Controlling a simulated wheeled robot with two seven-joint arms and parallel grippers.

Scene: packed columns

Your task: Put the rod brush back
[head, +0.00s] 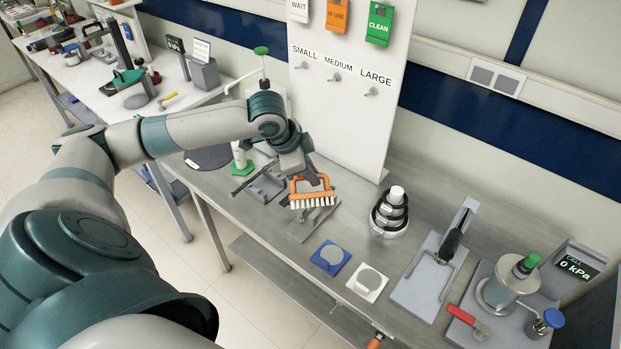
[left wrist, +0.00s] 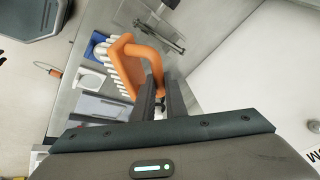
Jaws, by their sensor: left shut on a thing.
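The brush (head: 311,191) has an orange body with an arched handle and a row of white bristles pointing down. My left gripper (head: 311,176) is shut on its handle, over the steel bench. In the left wrist view the fingers (left wrist: 160,100) close on the orange handle of the brush (left wrist: 124,65). A grey cradle-like holder (head: 264,188) sits on the bench just left of the brush. A flat metal piece (head: 308,224) lies below the brush; I cannot tell whether the bristles touch it. My right gripper is not in view.
A white panel (head: 340,110) with labelled hooks stands behind the brush. A stack of black rings (head: 389,212) stands to the right. Blue (head: 330,257) and white (head: 367,282) square pads lie near the front edge.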

